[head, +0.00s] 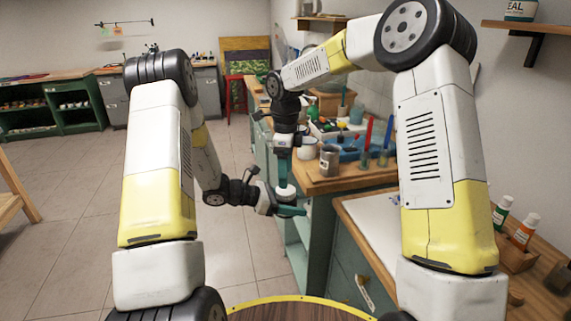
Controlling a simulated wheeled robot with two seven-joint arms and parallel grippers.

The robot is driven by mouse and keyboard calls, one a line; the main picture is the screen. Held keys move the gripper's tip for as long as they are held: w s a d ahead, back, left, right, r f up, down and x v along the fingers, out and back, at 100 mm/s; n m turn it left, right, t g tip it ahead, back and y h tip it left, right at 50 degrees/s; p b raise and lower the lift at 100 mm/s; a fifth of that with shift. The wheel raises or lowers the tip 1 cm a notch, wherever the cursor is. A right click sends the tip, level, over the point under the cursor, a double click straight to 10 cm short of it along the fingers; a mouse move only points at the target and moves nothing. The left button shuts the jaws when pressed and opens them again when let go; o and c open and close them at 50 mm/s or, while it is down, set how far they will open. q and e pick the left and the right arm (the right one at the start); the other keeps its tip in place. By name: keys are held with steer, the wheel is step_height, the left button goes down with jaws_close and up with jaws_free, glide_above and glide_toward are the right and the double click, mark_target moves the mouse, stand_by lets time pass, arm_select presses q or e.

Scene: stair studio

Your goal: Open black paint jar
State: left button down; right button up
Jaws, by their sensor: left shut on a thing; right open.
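The paint jar (285,191) shows as a small white-topped shape near the middle of the head view. Its body is mostly hidden by gripper fingers, so I cannot see its colour clearly. My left gripper (289,206) reaches in level from the left and is shut on the jar, holding it in the air in front of the counter. My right gripper (283,168) points straight down just above the jar's white top, with its teal fingers open. I cannot tell whether the fingers touch the lid.
A wooden counter (345,183) behind the grippers carries a grey can (330,160), a white pot (307,148), a blue tray (350,152) and upright coloured tools. A white-topped lower surface (382,225) lies to the right. The tiled floor (75,215) at left is clear.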

mark_target(286, 202)
steer(key=shift+f, duration=2.6)
steer(key=c, duration=1.4)
steer(key=n, duration=0.5)
steer(key=shift+r, duration=0.1)
steer(key=shift+c, duration=0.3)
steer(key=n, duration=0.5)
steer(key=o, duration=1.6)
steer(key=shift+c, duration=0.2)
